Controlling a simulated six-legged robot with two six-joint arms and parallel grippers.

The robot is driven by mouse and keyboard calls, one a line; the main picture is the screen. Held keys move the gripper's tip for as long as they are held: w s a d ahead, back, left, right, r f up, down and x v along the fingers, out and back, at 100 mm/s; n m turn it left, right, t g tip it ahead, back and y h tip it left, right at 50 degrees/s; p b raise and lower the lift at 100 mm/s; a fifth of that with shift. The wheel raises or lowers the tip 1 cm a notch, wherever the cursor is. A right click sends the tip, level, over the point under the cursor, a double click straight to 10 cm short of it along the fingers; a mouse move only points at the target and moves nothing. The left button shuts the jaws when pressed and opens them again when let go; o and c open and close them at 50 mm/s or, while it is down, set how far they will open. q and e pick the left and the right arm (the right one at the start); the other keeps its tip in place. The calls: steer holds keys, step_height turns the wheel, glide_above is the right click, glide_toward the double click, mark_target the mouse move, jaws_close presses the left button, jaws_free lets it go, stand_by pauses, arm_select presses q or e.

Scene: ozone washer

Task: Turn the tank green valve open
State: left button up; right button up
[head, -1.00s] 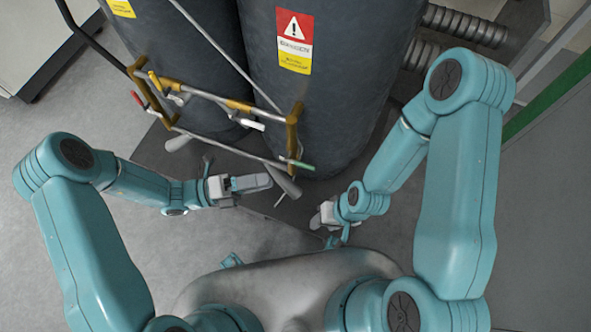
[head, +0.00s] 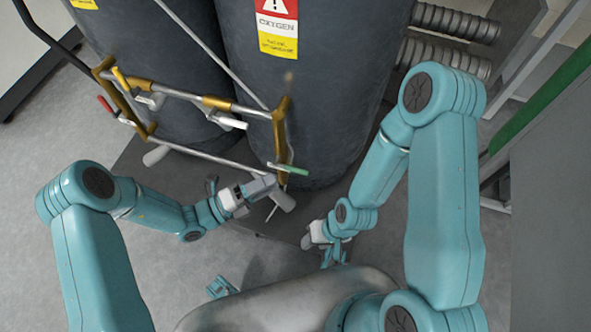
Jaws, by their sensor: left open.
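The green valve handle (head: 288,169) is a short green lever on the right end of the pipe frame, in front of the right tank (head: 312,95). My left gripper (head: 262,188) is open and empty, a little below and left of the green handle; I cannot tell whether it touches the frame beside it. My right gripper (head: 312,236) is low and right of the handle, apart from it; its jaws are too small and turned to read.
A yellow-brown pipe frame (head: 215,102) with a red handle (head: 105,106) and white handles (head: 232,122) stands before two dark tanks. Ribbed hoses (head: 455,22) and a green rail (head: 545,100) lie at the right. Grey floor is clear at left.

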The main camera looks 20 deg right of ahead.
mark_target(296, 169)
arm_select(q)
steer(key=b+x, duration=0.1)
steer(key=x, duration=0.7)
jaws_close()
